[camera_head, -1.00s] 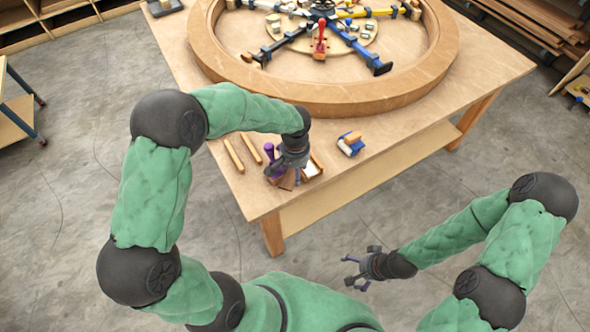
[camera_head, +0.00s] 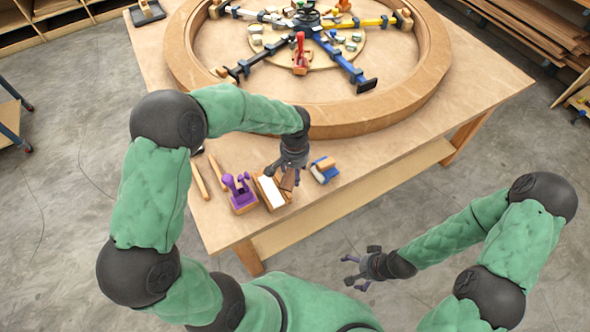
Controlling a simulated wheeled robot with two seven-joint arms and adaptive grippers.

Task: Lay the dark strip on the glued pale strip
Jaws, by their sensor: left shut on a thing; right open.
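My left gripper (camera_head: 287,175) is shut on a small brown piece (camera_head: 289,182) just above the table's near edge. The gripper hides part of it, and I cannot tell whether it is the dark strip. Two thin pale strips (camera_head: 217,173) lie side by side on the table at the left; I cannot make out glue on them. A wooden tray with a white inside (camera_head: 271,192) is just left of the held piece. My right gripper (camera_head: 364,268) is open and empty, low in front of the table and apart from it.
A purple-handled tool in a wooden box (camera_head: 243,192) stands left of the white-filled tray. A blue and wood item (camera_head: 324,169) lies right of my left gripper. A large wooden ring (camera_head: 365,122) with clamps inside fills much of the table (camera_head: 470,88). Shelves stand at the back.

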